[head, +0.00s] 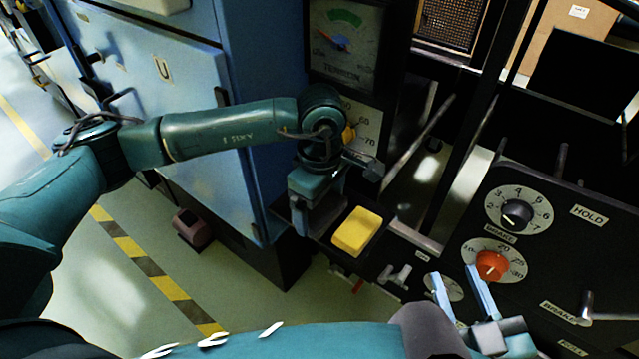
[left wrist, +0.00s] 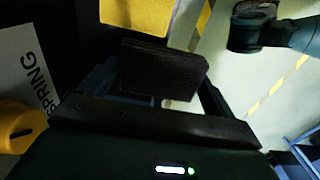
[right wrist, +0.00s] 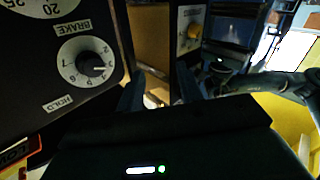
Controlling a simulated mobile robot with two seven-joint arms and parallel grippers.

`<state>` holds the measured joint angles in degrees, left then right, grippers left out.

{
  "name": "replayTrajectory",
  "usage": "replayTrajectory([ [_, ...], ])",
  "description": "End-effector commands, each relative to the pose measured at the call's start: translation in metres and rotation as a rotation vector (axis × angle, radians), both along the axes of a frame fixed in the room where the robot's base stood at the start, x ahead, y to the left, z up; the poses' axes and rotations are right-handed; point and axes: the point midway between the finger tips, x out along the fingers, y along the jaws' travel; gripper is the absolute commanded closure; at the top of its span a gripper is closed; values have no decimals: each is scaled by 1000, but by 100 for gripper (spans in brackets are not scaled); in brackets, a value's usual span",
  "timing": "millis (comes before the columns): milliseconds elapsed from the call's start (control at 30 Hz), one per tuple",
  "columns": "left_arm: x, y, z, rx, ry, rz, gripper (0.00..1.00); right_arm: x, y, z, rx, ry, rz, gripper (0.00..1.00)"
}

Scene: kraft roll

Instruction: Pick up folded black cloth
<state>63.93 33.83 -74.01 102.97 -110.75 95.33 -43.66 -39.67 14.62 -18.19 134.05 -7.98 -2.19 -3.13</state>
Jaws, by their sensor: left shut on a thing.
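The folded black cloth (left wrist: 163,69) is a dark, flat bundle between the fingers of my left gripper in the left wrist view. My left gripper (left wrist: 160,85) is shut on it. In the head view my left gripper (head: 303,222) points down beside the blue cabinet, left of the yellow block; I cannot make out the cloth clearly there. My right gripper (head: 458,290) is open and empty in front of the dial panel. Its two fingers stand apart in the right wrist view (right wrist: 158,92).
A yellow block (head: 357,231) lies on a dark ledge right of my left gripper. The blue cabinet (head: 265,80) stands behind my left arm. A panel with a black knob (head: 516,213) and a red knob (head: 490,265) is at the right. Open floor (head: 130,290) shows at lower left.

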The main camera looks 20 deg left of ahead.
Motion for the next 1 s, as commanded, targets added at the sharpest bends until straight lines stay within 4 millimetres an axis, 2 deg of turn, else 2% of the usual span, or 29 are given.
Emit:
replayTrajectory([
  [100,-35,-12,2,0,2,-7,32,0,-2,3,-3,30,-8,64],
  [300,-89,-31,1,-2,2,-7,32,0,-3,1,-6,72,-15,64],
  [500,-123,-43,0,0,1,-4,32,0,-4,-1,-11,92,-18,64],
  [700,-137,-48,0,0,0,-1,32,0,-4,-1,-10,99,-19,64],
  [1000,-138,-48,0,1,0,1,32,0,-5,0,-6,100,-22,64],
])
